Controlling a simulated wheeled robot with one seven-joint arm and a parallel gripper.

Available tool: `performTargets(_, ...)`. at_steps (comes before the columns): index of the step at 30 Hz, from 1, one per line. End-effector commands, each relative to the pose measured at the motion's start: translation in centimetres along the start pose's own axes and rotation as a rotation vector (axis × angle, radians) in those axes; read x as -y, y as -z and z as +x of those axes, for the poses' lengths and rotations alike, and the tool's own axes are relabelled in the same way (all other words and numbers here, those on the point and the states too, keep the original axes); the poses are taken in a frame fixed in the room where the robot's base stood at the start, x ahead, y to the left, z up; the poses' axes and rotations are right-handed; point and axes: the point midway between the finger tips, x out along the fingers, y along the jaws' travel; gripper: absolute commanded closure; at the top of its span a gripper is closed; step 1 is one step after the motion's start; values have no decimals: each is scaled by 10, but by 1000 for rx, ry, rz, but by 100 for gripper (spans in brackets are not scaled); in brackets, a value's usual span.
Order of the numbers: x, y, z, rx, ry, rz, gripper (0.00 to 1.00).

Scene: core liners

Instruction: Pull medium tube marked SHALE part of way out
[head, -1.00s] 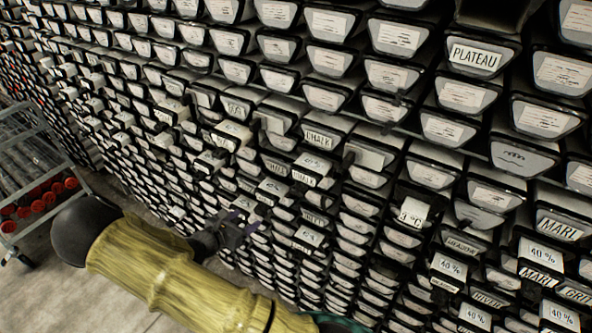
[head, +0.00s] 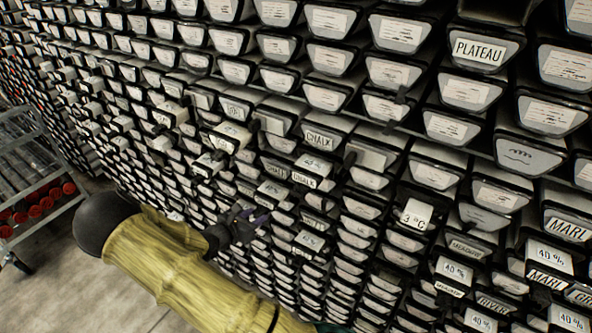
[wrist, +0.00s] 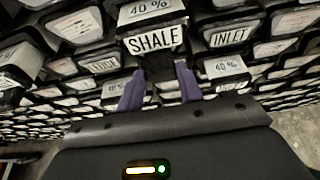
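In the wrist view, the tube marked SHALE (wrist: 155,40) shows its white lettered end straight ahead, with a "40 %" card (wrist: 150,10) above it. My gripper (wrist: 160,72) has two purple fingers spread apart just below the SHALE label. A dark part shows between the fingers; I cannot tell whether they touch it. In the head view, my gripper (head: 244,222) is close to the rack front, below and left of a "40 %" card. The SHALE lettering is not readable there.
A tube marked INLET (wrist: 230,36) is right of SHALE, with another "40 %" card (wrist: 226,68) below it.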

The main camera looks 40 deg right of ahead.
Motion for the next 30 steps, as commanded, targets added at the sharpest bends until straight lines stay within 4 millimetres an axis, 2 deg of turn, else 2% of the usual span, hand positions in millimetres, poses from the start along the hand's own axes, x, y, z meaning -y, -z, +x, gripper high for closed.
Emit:
performTargets(1, 0, 0, 0, 0, 0, 0, 77)
performTargets(4, 0, 0, 0, 0, 0, 0, 97)
performTargets(5, 0, 0, 0, 0, 0, 0, 100)
performTargets(14, 0, -5, -1, 15, 0, 4, 100)
performTargets(30, -1, 8, -29, 9, -1, 3, 100)
